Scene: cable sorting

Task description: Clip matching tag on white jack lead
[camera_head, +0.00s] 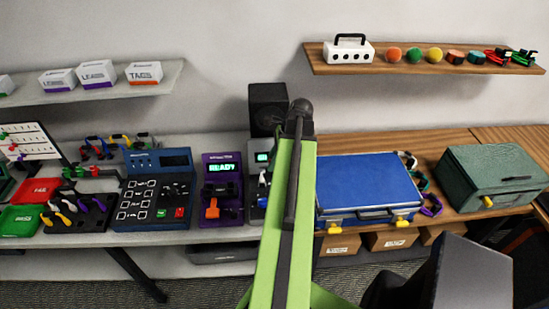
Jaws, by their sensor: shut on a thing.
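My green arm (280,215) rises through the middle of the view to a dark rounded joint near the speaker. My gripper's fingertips do not show, and nothing held in them can be seen. I cannot pick out a white jack lead for certain. A dark rack (92,218) at the left holds several small coloured pieces, some yellow and purple, too small to identify. Red (38,191) and green (20,220) trays stand left of it. A white box marked TAGS (144,74) sits on the left shelf.
A blue keypad machine (152,196), a purple device reading READY (222,190) and a grey device (262,165) stand on the bench left of my arm. A blue case (367,185) and a green box (492,175) stand right. A speaker (267,105) is behind.

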